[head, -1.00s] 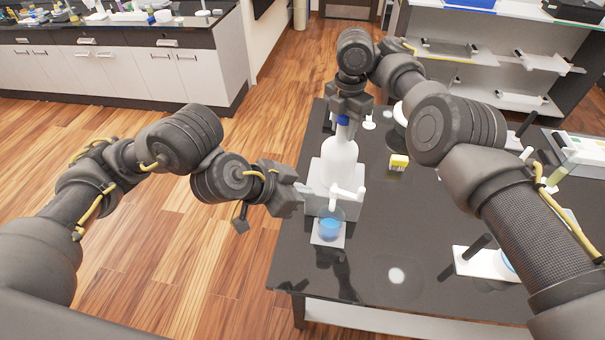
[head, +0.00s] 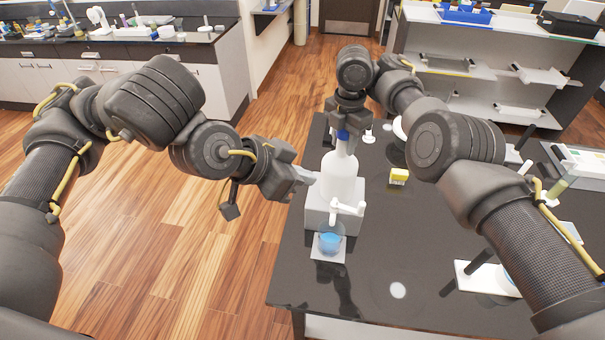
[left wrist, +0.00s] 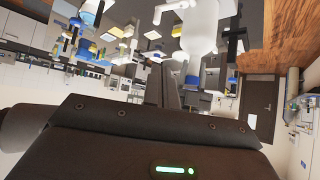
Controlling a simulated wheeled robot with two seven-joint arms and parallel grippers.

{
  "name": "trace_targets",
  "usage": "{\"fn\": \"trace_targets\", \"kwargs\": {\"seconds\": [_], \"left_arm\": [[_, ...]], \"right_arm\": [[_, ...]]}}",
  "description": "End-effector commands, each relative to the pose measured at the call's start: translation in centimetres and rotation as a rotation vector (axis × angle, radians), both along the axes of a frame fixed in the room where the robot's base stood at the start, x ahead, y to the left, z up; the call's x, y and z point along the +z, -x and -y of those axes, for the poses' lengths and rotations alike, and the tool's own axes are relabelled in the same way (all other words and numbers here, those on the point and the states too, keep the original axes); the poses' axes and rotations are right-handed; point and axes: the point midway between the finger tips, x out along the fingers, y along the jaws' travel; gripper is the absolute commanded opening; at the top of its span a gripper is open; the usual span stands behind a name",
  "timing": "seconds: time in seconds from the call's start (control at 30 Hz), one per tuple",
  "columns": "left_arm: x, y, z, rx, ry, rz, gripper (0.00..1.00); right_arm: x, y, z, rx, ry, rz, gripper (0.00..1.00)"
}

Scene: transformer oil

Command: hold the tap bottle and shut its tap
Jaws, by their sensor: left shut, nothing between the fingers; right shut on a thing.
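The white tap bottle (head: 340,174) stands upright on a white block (head: 318,210) near the table's left edge. Its white tap (head: 347,208) sticks out at the front low down, with a small handle across it. A beaker of blue liquid (head: 330,242) stands below the tap on a pale plate. My right gripper (head: 344,124) is shut on the bottle's top, by the blue part of the neck. My left gripper (head: 308,178) is shut and empty, just left of the bottle and above the tap's height. The left wrist view shows its fingers (left wrist: 163,86) together and the bottle (left wrist: 200,28) beyond.
A yellow box (head: 399,176) lies on the black table right of the bottle. A white stand (head: 480,278) is at the table's right front. My right arm reaches across the table's right side. Open floor lies left of the table.

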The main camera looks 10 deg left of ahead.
Motion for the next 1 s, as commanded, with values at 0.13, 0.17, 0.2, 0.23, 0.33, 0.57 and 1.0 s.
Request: {"fn": "trace_targets", "kwargs": {"seconds": [0.13,0.17,0.2,0.23,0.33,0.57,1.0], "left_arm": [[0.1,-0.1,-0.2,0.001,-0.001,0.002,0.0],[0.2,-0.1,-0.3,0.001,-0.003,0.004,0.0],[0.3,-0.1,-0.5,0.0,-0.005,0.005,0.0],[0.4,-0.1,-0.7,0.0,-0.007,0.006,0.0],[0.8,-0.2,-1.5,0.001,-0.009,0.006,0.0],[1.9,-0.1,-3.2,0.002,-0.006,0.006,0.0],[3.8,-0.1,-6.4,0.004,0.0,0.002,0.0]], "right_arm": [[-0.1,0.0,0.0,0.0,0.0,-0.001,0.13],[-0.1,0.0,0.0,0.0,0.0,-0.001,0.13],[-0.1,0.0,0.0,0.0,0.0,-0.001,0.13],[-0.1,0.0,0.0,0.0,0.0,-0.001,0.13],[-0.1,0.0,0.0,0.0,0.0,-0.001,0.13],[-0.1,0.0,0.0,0.0,0.0,-0.001,0.13],[-0.1,0.0,0.0,0.0,0.0,-0.001,0.13]]}}
